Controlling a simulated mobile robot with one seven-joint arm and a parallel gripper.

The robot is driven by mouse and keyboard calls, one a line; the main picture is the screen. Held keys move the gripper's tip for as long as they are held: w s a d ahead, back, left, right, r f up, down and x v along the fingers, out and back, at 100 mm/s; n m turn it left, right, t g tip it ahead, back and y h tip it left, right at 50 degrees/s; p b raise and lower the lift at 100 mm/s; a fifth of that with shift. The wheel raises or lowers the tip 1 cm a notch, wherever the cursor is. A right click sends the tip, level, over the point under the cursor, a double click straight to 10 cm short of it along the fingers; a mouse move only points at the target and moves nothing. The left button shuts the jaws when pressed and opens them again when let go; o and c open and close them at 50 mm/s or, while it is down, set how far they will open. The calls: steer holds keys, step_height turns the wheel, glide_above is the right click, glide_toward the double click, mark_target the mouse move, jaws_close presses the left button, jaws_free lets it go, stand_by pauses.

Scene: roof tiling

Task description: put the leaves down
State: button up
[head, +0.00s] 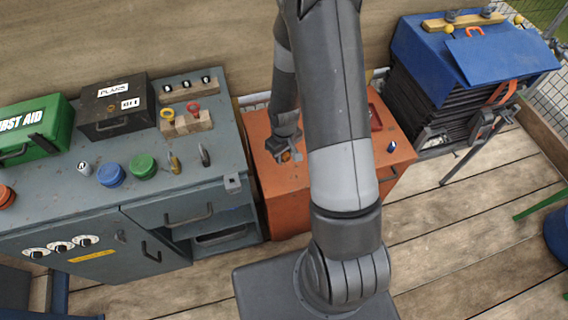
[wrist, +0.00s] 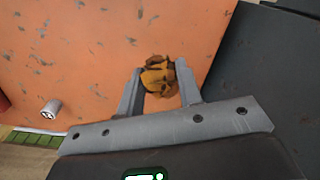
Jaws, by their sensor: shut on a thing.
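The leaves (wrist: 160,78) are a small orange-brown clump between the two fingers of my gripper (wrist: 160,92) in the wrist view. My gripper is shut on them. Behind them in the wrist view is the scuffed orange surface of a cabinet (wrist: 85,60). In the head view my gripper (head: 287,158) is over the left part of the orange cabinet (head: 293,212), and a small orange-brown bit of the leaves (head: 287,156) shows there. I cannot tell whether the leaves touch the surface.
Left of the orange cabinet stands a grey workbench (head: 60,190) with a green first aid box (head: 35,128), a dark box (head: 115,106) and round lids. A small blue-topped item (head: 391,147) stands on the orange cabinet's right. Farther right is a blue-covered stack (head: 480,55).

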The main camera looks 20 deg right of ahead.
mark_target(284, 168)
steer(key=shift+f, duration=2.9)
steer(key=o, duration=0.9)
steer(key=shift+f, duration=0.15)
